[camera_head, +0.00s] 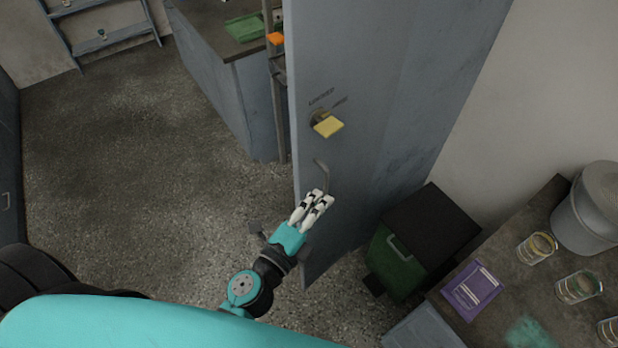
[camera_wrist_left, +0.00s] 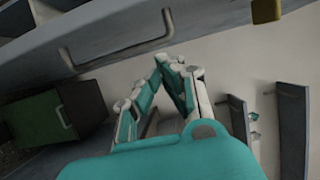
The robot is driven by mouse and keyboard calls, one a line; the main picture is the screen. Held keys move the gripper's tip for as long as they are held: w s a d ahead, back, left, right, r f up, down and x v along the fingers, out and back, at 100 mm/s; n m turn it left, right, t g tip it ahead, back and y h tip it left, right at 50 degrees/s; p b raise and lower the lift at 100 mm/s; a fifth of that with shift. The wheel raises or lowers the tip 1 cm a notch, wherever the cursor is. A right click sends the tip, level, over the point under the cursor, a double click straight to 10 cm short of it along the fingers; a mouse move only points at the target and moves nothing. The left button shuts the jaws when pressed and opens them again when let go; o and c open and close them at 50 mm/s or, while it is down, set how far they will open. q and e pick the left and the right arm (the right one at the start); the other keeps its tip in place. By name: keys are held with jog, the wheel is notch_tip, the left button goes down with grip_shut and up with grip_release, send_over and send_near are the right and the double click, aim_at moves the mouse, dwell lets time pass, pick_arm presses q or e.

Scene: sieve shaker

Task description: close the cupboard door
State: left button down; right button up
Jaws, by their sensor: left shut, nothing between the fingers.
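The cupboard door (camera_head: 375,90) is a tall grey-blue panel that stands open in the head view. I cannot tell whether the fingers touch the door. My right gripper is not in view.
A green bin with a dark lid (camera_head: 432,225) stands right of the door. Open speckled floor (camera_head: 150,170) lies to the left.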

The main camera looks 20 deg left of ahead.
aim_at(308, 187)
pick_arm(q)
jog(key=shift+w+a+p, duration=0.4)
jog(key=shift+w+a, duration=1.2)
jog(key=shift+w, duration=0.1)
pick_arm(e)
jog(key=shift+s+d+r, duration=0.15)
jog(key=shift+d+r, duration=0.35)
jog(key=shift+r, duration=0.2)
pick_arm(q)
jog(key=shift+a, duration=0.1)
